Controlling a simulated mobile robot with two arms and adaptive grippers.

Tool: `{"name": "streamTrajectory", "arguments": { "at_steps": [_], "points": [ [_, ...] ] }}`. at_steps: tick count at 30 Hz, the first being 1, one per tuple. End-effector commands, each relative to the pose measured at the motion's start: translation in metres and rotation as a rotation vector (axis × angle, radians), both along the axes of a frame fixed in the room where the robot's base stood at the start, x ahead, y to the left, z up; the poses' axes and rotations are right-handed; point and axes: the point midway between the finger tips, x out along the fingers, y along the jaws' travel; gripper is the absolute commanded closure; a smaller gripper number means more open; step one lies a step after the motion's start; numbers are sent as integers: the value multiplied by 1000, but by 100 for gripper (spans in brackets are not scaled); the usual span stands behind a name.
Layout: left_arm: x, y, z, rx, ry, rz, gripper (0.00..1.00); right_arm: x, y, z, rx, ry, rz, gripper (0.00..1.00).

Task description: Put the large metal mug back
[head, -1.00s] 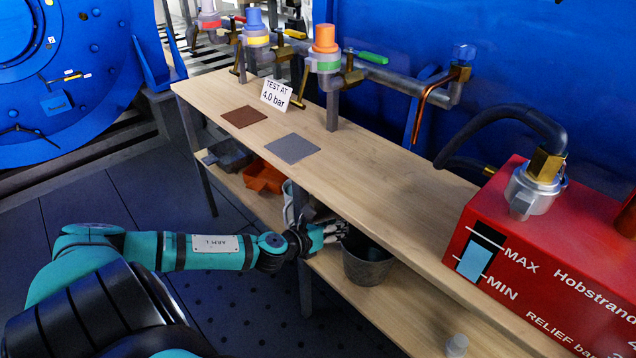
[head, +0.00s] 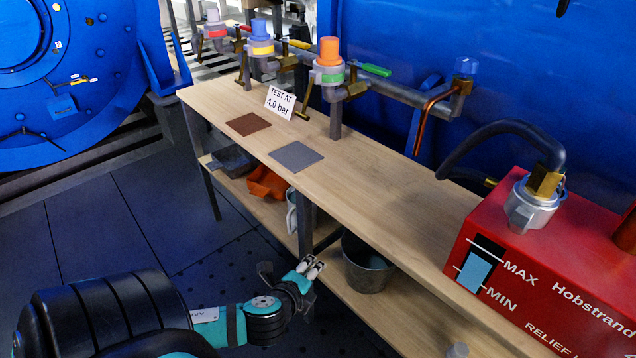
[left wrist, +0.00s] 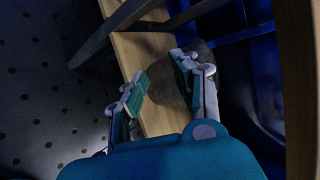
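A large grey metal vessel (head: 368,272), which looks like the large metal mug, stands upright on the lower shelf under the bench. I see no handle on it. My left gripper (head: 314,264) is just left of the vessel, near the shelf's front edge, apart from it in the head view and empty. In the left wrist view the fingers of the left gripper (left wrist: 160,82) are spread, and a dark rounded thing (left wrist: 176,88), probably the same vessel, shows beyond them. My right gripper is not in view.
The wooden bench top (head: 390,195) carries a brown mat (head: 248,124), a grey mat (head: 296,156) and a red tank (head: 550,270). The lower shelf (head: 350,300) holds an orange bin (head: 268,184) and a pale item (head: 291,215). A bench leg (head: 305,230) stands close to my left gripper.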

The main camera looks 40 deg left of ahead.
Motion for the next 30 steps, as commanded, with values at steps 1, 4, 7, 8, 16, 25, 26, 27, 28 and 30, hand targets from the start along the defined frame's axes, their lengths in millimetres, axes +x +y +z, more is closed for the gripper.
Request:
{"name": "streamTrajectory", "arguments": {
  "at_steps": [1, 4, 7, 8, 16, 25, 26, 27, 28, 30],
  "points": [
    [-20, -18, -9, -204, 25, 168, 71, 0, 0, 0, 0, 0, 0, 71],
    [-59, -53, -24, -544, 108, 467, 71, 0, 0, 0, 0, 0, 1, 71],
    [-92, -92, -30, -810, 201, 704, 71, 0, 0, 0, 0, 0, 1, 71],
    [-101, -103, -30, -873, 228, 761, 71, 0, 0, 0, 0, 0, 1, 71],
    [-134, -151, -23, -1115, 362, 989, 71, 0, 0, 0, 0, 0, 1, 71],
    [-134, -151, -23, -1114, 365, 990, 71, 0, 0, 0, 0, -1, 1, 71],
    [-134, -151, -23, -1114, 365, 990, 71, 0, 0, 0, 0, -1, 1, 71],
    [-134, -151, -23, -1115, 364, 989, 71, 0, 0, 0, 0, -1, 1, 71],
    [-134, -151, -23, -1114, 364, 989, 71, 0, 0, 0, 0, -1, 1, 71],
    [-134, -151, -23, -1114, 364, 989, 71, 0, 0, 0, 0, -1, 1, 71]
  ]
}}
